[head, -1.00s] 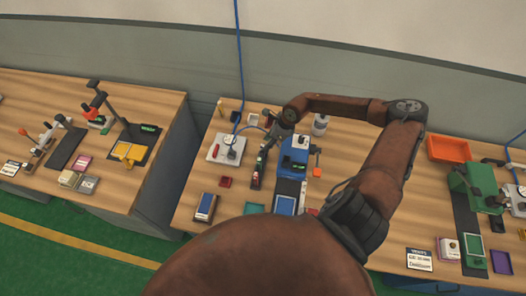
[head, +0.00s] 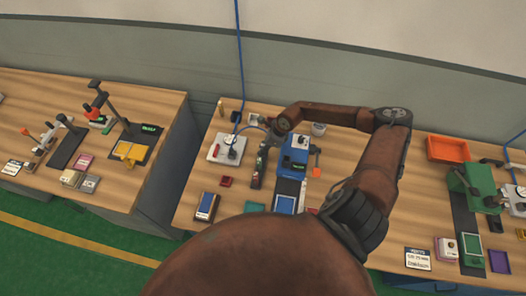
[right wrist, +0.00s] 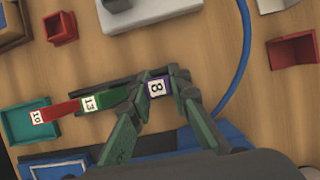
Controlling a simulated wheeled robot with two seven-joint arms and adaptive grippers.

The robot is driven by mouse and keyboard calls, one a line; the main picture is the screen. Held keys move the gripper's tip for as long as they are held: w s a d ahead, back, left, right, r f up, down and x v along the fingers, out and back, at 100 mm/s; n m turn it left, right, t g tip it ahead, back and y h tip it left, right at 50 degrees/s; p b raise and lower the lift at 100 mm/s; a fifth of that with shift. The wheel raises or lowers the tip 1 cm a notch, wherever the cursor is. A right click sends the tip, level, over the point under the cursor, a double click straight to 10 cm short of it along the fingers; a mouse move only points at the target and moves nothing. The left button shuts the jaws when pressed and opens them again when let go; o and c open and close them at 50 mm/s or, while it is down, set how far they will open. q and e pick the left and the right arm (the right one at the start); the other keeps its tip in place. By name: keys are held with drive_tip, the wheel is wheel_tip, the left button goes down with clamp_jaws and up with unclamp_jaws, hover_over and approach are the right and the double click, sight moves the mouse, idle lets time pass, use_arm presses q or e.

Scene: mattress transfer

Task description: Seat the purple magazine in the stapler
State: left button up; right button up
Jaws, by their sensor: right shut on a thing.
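My right gripper (right wrist: 161,81) is shut on the purple magazine (right wrist: 157,88), a small block with a white label marked 8, between its two green fingers. A green block (right wrist: 100,101) marked 13 and a red block (right wrist: 58,111) marked 10 lie in line beside it on a narrow dark holder. I cannot tell whether the purple magazine still touches that holder. In the head view the right gripper (head: 264,147) is over the far end of the dark holder (head: 257,172). The blue machine (head: 293,163) stands just right of it; whether it is the stapler is unclear. My left gripper is not in view.
A teal tray (right wrist: 30,121) lies by the red block's end. A white plate with a gauge (head: 217,146) stands left, with a blue cable beside it. Small red boxes (right wrist: 60,27) lie around. An orange bin (head: 447,149) is at right.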

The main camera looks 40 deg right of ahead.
clamp_jaws()
drive_tip(key=shift+r, duration=0.1)
